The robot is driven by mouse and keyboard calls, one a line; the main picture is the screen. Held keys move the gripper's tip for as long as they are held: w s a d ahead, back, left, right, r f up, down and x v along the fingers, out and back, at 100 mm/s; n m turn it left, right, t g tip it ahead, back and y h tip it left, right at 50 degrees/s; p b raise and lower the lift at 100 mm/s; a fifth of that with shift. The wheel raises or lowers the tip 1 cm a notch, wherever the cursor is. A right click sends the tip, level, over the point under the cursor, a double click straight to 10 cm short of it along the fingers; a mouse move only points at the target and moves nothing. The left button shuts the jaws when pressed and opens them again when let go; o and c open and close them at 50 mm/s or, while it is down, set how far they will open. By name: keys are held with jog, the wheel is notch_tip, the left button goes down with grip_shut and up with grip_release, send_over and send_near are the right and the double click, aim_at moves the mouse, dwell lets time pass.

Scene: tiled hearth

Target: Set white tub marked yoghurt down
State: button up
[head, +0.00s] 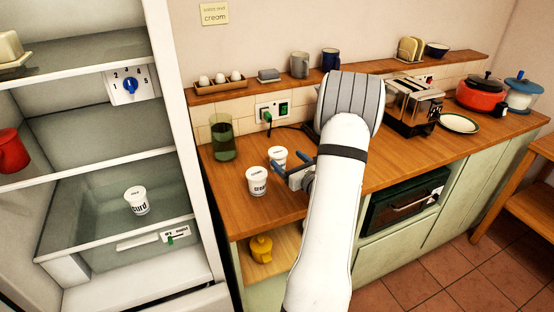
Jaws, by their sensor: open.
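Two small white tubs stand upright on the wooden counter (394,170). The front tub (257,184) carries dark lettering that seems to read cream. The rear tub (277,155) stands just behind and to the right of it, at my gripper (288,165); its lettering is too small and covered to read, so I cannot confirm that it is the yoghurt. My gripper is open, low over the counter, and partly hides the rear tub's lower side. I cannot tell whether a finger touches it.
A green glass jar (222,140) stands left of the tubs, with a socket and green plug (268,116) behind. The open fridge at left holds a tub marked curd (137,202). A toaster (413,107) and red pot (481,94) stand farther right.

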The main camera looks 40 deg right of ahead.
aim_at(283, 157)
jog(key=w, duration=0.2)
jog(key=w+p, duration=0.1)
jog(key=w, duration=0.1)
jog(key=w+f+p, duration=0.1)
jog(key=w, duration=0.2)
jog(key=shift+d+f, duration=0.1)
jog(key=shift+d, duration=0.3)
jog(key=shift+c, duration=0.5)
jog(key=c, duration=0.9)
jog(key=shift+c, duration=0.6)
